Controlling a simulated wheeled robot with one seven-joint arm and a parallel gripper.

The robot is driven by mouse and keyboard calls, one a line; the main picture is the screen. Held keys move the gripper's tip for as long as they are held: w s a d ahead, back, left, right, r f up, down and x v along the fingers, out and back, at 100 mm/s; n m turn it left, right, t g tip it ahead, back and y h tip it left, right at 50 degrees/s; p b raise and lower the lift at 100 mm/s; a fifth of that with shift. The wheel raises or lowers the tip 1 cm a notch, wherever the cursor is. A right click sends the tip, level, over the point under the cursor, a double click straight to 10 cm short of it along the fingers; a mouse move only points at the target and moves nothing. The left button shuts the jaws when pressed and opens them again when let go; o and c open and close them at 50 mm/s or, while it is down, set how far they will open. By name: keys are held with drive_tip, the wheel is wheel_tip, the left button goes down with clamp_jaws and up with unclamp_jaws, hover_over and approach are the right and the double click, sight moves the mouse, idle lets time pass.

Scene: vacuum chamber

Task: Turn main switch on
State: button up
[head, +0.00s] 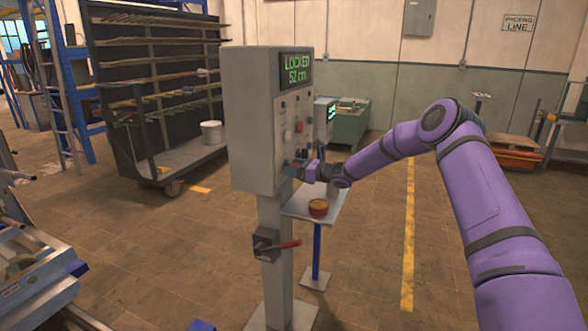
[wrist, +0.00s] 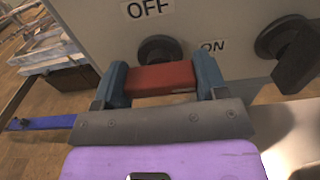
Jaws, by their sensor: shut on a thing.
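The grey control cabinet (head: 252,120) stands on a post in the head view, its display reading "LOCKED 52 cm". A red switch handle (wrist: 160,78) is low on its panel in the wrist view, in front of a round black base (wrist: 160,48). An OFF label (wrist: 147,8) is above the base and an ON label (wrist: 213,46) to its right. My gripper (wrist: 161,82) has its blue fingers on both sides of the red handle, shut on it. In the head view my gripper (head: 297,168) is at the lower panel, and the handle is hidden there.
A second black knob (wrist: 292,52) is close to the right of the handle. Below the cabinet, a red lever (head: 285,245) sticks out from the post. A small side table (head: 328,203) with an orange-brown bowl (head: 318,207) stands beside the post. The floor to the right is open.

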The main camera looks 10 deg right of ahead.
drive_tip(key=o, duration=0.9)
drive_tip(key=shift+o, duration=0.2)
drive_tip(key=shift+d, duration=0.1)
drive_tip(key=v, duration=1)
drive_tip(key=shift+s+d, duration=0.25)
drive_tip(key=shift+d, duration=0.05)
